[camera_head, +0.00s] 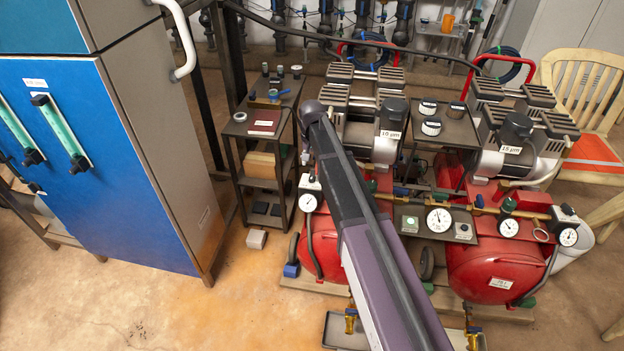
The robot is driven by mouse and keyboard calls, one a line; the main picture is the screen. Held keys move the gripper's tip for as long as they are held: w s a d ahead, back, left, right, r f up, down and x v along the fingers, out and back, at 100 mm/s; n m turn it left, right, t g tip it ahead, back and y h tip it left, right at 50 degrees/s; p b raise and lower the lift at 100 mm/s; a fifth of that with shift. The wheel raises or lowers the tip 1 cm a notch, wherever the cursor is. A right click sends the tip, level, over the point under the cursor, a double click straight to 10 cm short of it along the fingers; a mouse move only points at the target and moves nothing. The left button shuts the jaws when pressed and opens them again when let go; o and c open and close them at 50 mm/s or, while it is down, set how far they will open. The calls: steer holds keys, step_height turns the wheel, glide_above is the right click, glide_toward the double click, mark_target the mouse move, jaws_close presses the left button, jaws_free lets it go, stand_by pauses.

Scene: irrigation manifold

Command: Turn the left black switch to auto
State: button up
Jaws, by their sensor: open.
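The left black switch (312,178) appears to be the small dark knob on the pale box above the gauge of the left red compressor. It is tiny here, and I cannot read its setting or any auto mark. A similar black switch (567,209) sits on a pale box at the right compressor's far right end.
Two red compressors (492,268) stand on low wooden bases, with a gauge panel (420,235) between them. A dark shelf cart (265,165) stands left of them. A blue-fronted cabinet (95,160) fills the left. The floor (200,310) at front left is clear. A wooden chair (580,80) stands at right.

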mark_target(312, 175)
steer(key=shift+f+b, duration=2.75)
steer(key=shift+f, duration=0.25)
jaws_close()
